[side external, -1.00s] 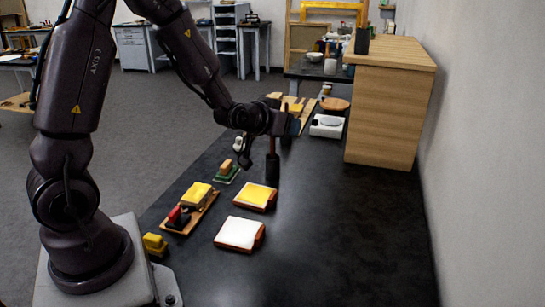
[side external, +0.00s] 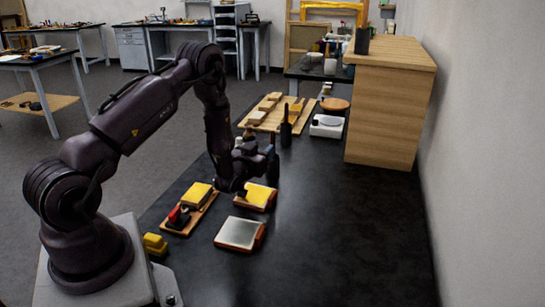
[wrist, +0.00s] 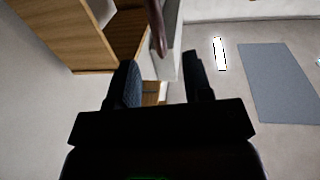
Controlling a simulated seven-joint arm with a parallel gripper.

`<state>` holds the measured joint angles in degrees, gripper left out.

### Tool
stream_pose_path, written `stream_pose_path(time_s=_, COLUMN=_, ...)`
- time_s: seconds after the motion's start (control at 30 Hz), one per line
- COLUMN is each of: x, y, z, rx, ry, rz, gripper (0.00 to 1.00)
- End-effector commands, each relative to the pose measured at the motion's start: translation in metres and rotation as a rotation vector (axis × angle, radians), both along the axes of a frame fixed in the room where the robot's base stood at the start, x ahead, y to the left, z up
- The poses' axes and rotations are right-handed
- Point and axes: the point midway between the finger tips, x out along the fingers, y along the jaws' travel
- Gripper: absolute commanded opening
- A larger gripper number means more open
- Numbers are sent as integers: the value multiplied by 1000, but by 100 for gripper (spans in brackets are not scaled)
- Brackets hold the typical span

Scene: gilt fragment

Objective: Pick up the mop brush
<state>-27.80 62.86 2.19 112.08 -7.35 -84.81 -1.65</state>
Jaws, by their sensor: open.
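I cannot pick out the mop brush for certain. In the wrist view a slender brown, handle-like thing (wrist: 157,25) shows ahead of and between my two fingertips; it may be the brush's handle. My gripper (wrist: 160,78) is open, with a clear gap between the dark fingers. In the side view my gripper (side external: 270,165) is low over the dark table, just behind the yellow-topped pad (side external: 258,196). The spot where a dark upright holder with a thin brown shaft stood earlier is now covered by my gripper.
A silver-topped pad (side external: 239,233), a wooden tray (side external: 184,226) with a yellow block (side external: 196,194) and a red-and-black item (side external: 178,217) lie nearby. A dark bottle (side external: 286,127) and a white scale (side external: 327,126) stand behind. The table's right side is clear.

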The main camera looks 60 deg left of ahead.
Motion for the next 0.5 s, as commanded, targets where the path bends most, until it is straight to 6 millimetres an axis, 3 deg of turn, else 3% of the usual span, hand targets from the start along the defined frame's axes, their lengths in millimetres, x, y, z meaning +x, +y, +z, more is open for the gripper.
stream_pose_path(time_s=0.5, x=47, y=34, z=0, rx=-1, ry=-1, rz=-1, gripper=46)
